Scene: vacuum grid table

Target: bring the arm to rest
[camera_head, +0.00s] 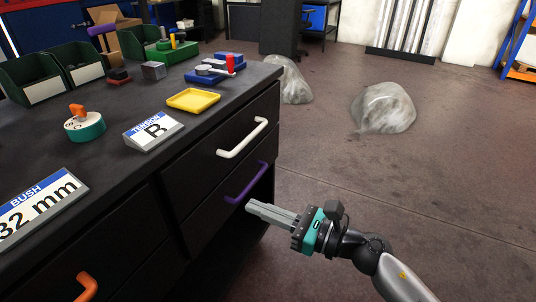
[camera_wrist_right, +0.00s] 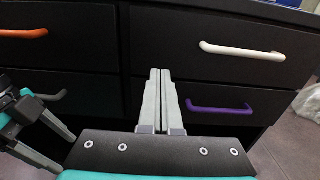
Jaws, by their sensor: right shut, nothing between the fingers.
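My right gripper (camera_head: 250,208) is in front of the dark cabinet, its grey fingers pointing left toward the purple drawer handle (camera_head: 245,183). In the right wrist view its fingers (camera_wrist_right: 160,75) are shut together with nothing between them. The purple handle (camera_wrist_right: 219,107) shows just right of the fingers there, and I cannot tell how small the gap is. My left gripper (camera_wrist_right: 66,154) shows at the left edge of the right wrist view, its two fingers apart and nothing seen between them. It is not seen in the head view.
The cabinet has a white handle (camera_head: 243,138) and an orange handle (camera_head: 87,287). Its worktop (camera_head: 110,150) carries a yellow tray (camera_head: 194,100), a teal round part (camera_head: 85,127), sign blocks and green bins. Open floor (camera_head: 400,180) lies to the right, with wrapped bundles (camera_head: 384,108) further back.

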